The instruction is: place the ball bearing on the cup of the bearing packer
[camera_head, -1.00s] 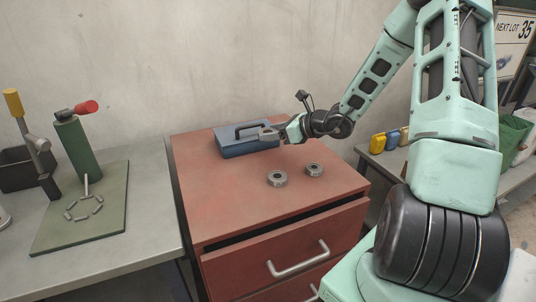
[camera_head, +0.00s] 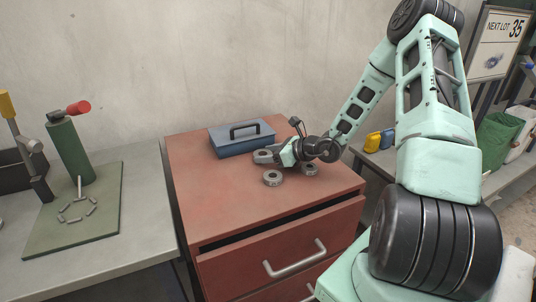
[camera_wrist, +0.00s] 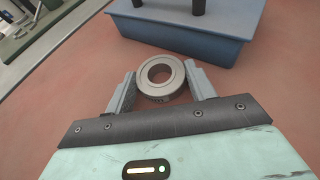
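In the head view my gripper (camera_head: 265,156) points left over the red cabinet, just in front of the blue toolbox. I cannot tell the exact gap to the top. On the left bench a green plate (camera_head: 105,222) carries a green cylinder (camera_head: 72,150) with a red-ended lever, and an upright pin circled by several short grey pieces (camera_head: 63,217). This looks like the bearing packer, with the circle as its cup.
Two more bearings (camera_head: 273,178) (camera_head: 309,168) lie on the red cabinet (camera_head: 215,210) near my gripper. The blue toolbox (camera_head: 240,146) stands behind. A yellow-handled post (camera_head: 22,140) stands left of the green cylinder. A gap separates bench and cabinet.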

